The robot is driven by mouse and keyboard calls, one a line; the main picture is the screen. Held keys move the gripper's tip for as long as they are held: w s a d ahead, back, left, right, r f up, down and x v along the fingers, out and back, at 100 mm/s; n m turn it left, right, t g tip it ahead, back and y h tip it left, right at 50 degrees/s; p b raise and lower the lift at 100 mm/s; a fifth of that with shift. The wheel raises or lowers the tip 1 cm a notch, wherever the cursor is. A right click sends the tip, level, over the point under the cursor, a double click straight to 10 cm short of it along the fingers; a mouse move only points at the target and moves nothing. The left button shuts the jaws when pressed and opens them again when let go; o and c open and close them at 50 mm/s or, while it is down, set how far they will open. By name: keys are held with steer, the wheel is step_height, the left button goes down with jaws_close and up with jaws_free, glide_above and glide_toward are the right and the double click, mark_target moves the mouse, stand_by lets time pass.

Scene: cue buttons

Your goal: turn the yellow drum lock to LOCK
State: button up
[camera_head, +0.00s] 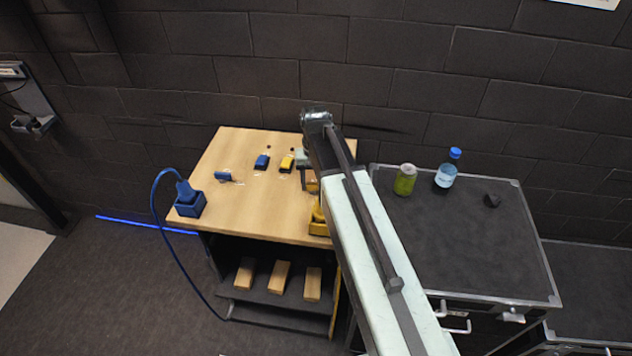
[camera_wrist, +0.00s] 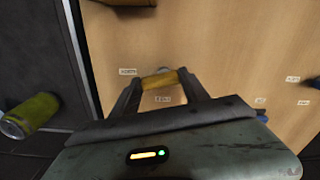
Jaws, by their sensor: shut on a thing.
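The yellow drum lock (camera_wrist: 160,80) shows in the wrist view as a short yellow bar on the wooden table top (camera_wrist: 225,45). My gripper (camera_wrist: 160,86) is shut on it, with one dark finger at each end. Two small white labels (camera_wrist: 127,71) lie near it, too blurred to read, so I cannot tell which mark the lock points to. In the head view my arm covers most of this spot. An orange-yellow piece (camera_head: 313,184) shows beside the arm there and may be the lock.
Blue (camera_head: 262,161) and yellow (camera_head: 287,162) blocks and a small blue part (camera_head: 223,176) sit on the table. A corded blue box (camera_head: 190,204) and a yellow box (camera_head: 319,224) stand at its front edge. A green can (camera_head: 405,180) and a bottle (camera_head: 446,172) stand on the dark cabinet.

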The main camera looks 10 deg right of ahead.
mark_target(315, 184)
steer(key=shift+m, duration=1.5)
steer(key=o, duration=1.4)
steer(key=shift+r, duration=0.1)
step_height(315, 184, up, 8)
steer(key=p, duration=0.7)
steer(key=shift+f+p, duration=0.2)
steer(key=shift+p, duration=0.2)
steer(key=shift+r, duration=0.1)
